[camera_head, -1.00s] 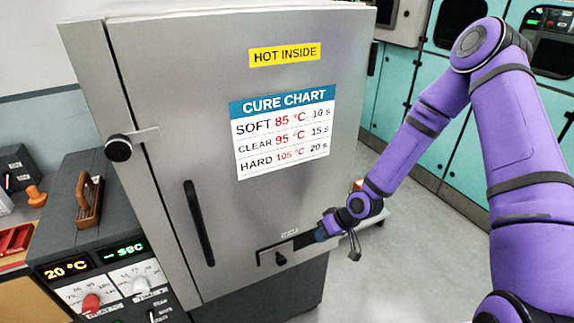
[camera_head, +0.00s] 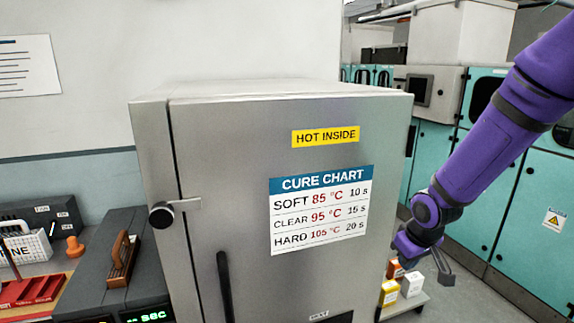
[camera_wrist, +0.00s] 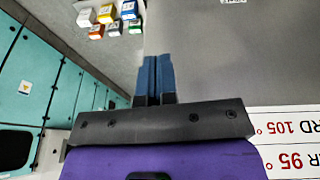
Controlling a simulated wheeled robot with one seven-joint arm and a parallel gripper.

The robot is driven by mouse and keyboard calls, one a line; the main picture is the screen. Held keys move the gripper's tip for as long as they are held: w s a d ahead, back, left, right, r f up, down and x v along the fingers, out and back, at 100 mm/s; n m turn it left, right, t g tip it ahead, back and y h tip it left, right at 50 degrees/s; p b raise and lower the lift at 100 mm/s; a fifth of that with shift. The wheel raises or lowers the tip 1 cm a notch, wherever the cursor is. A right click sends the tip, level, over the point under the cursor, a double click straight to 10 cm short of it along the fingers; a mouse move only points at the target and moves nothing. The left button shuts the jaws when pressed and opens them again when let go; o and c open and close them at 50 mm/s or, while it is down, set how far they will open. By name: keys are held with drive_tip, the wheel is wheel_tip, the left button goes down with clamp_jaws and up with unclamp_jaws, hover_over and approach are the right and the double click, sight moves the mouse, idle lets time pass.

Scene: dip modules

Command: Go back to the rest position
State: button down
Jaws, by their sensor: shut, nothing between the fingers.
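My gripper (camera_wrist: 152,78) shows in the wrist view with its two blue fingers together and nothing between them. In the head view, my purple arm comes in from the upper right and its wrist is beside the oven's right side, over the floor gap. The fingertips are not clear in the head view. The grey oven (camera_head: 240,190) has its door shut, with a yellow HOT INSIDE label (camera_head: 325,136) and a cure chart (camera_head: 320,209) on it. The wrist view shows the door's grey face (camera_wrist: 230,60) beside the fingers and part of the chart upside down.
Several small boxes (camera_head: 411,284) stand on a low shelf right of the oven, near my wrist. Teal cabinets (camera_head: 515,190) line the right side. A wooden-handled block (camera_head: 123,260) and a red tray (camera_head: 30,290) sit at the left. Grey floor lies between oven and cabinets.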

drive_tip(key=s+d+r+m+t, duration=0.2)
drive_tip(key=s+r+m, duration=0.2)
drive_tip(key=s+r, duration=2)
drive_tip(key=shift+s+r, duration=0.25)
drive_tip(key=shift+r, duration=0.05)
drive_tip(key=shift+a, duration=0.1)
